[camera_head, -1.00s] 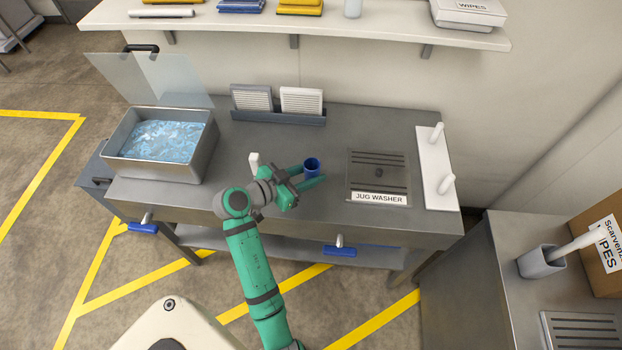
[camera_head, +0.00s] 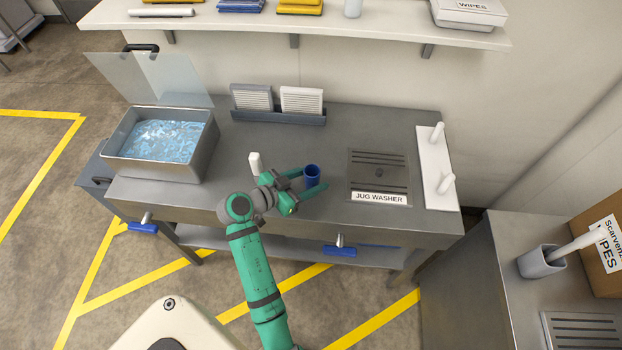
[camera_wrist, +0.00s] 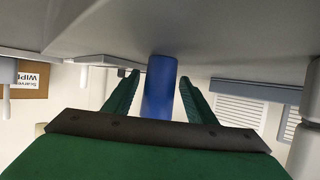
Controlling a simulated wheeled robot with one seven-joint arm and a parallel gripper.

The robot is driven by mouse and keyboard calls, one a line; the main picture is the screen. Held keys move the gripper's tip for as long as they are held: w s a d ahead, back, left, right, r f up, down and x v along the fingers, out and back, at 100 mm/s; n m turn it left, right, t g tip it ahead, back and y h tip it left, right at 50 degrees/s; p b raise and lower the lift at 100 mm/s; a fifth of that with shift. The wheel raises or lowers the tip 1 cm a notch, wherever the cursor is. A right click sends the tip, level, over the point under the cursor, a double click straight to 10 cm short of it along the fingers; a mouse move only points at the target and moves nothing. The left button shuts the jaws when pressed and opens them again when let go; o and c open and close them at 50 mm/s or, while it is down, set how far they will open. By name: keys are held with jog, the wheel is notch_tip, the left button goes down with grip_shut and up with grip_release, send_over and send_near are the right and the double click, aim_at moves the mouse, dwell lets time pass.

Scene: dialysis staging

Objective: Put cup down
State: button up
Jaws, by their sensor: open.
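The blue cup (camera_head: 312,174) stands upright on the steel counter (camera_head: 230,160), left of the jug washer plate, in the head view. My gripper (camera_head: 308,183) is open, with its green fingers on either side of the cup. In the wrist view the cup (camera_wrist: 159,86) shows between the two spread fingers (camera_wrist: 157,98), with a gap on each side. The wrist picture appears upside down, with the counter surface along the top and the cup's base against it.
The jug washer plate (camera_head: 378,160) lies right of the cup. A white board with pegs (camera_head: 434,186) is farther right. A small white object (camera_head: 255,163) stands near my wrist. A water-filled basin (camera_head: 207,150) is at left; a filter rack (camera_head: 277,118) stands behind.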

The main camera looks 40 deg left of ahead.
jog(key=v, duration=1.2)
jog(key=shift+r, duration=0.15)
jog(key=shift+s, duration=0.1)
